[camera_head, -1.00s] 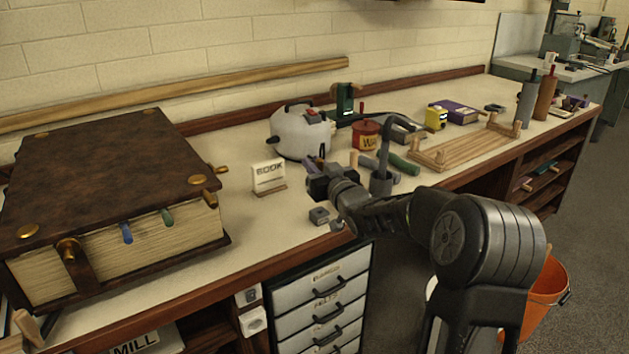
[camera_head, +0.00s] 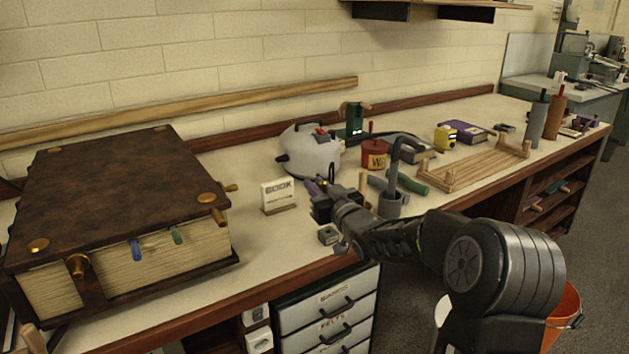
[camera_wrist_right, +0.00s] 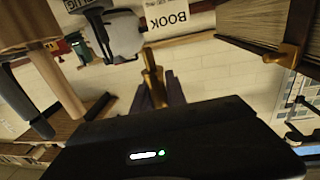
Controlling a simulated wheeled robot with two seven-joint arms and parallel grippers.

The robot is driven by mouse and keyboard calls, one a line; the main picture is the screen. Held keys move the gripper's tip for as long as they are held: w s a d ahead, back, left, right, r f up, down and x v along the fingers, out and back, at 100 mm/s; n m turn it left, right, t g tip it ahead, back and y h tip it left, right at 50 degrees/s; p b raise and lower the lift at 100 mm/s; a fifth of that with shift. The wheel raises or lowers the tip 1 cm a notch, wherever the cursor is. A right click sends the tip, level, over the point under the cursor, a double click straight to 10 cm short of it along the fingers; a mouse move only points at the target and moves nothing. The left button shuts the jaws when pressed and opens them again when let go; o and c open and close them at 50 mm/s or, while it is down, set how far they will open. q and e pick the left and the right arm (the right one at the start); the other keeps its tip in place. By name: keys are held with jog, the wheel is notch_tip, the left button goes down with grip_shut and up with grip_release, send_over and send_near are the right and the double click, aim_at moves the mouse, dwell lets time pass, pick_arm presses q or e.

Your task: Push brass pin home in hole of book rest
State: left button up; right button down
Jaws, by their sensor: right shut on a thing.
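My right gripper (camera_head: 317,188) is shut on a brass pin, held above the bench to the right of the BOOK card. The brass pin (camera_wrist_right: 152,78) shows clearly between the fingers in the right wrist view; it is too small to make out in the head view. The thick brown book (camera_head: 110,185) lies at the left of the bench, well apart from the gripper. My left gripper is out of view.
The BOOK card (camera_head: 278,195) stands between gripper and book. A grey-white appliance (camera_head: 310,150) is behind the gripper, with a red tin (camera_head: 375,153) to its right. A small grey block (camera_head: 328,235) lies near the front edge. Bare bench lies around the card.

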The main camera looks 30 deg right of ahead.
jog(key=s+a+f+n+y, duration=0.1)
jog(key=a+f, duration=0.1)
jog(key=a, duration=0.3)
jog(key=s+a+f+y, duration=0.1)
jog(key=a+f+y, duration=0.1)
jog(key=a, duration=0.3)
jog(key=s+a+f+n+y, duration=0.1)
jog(key=a+f, duration=0.1)
jog(key=a, duration=0.3)
jog(key=shift+n, duration=0.3)
jog(key=s+a+y, duration=0.1)
jog(key=a, duration=0.3)
jog(key=s+a+f+n+y, duration=0.1)
jog(key=a, duration=0.3)
jog(key=s+a+n+y, duration=0.1)
jog(key=s+a, duration=0.1)
jog(key=a, duration=0.2)
jog(key=shift+s+a+f+g+y, duration=0.1)
jog(key=shift+f+g+y, duration=0.2)
jog(key=shift+f+y, duration=0.1)
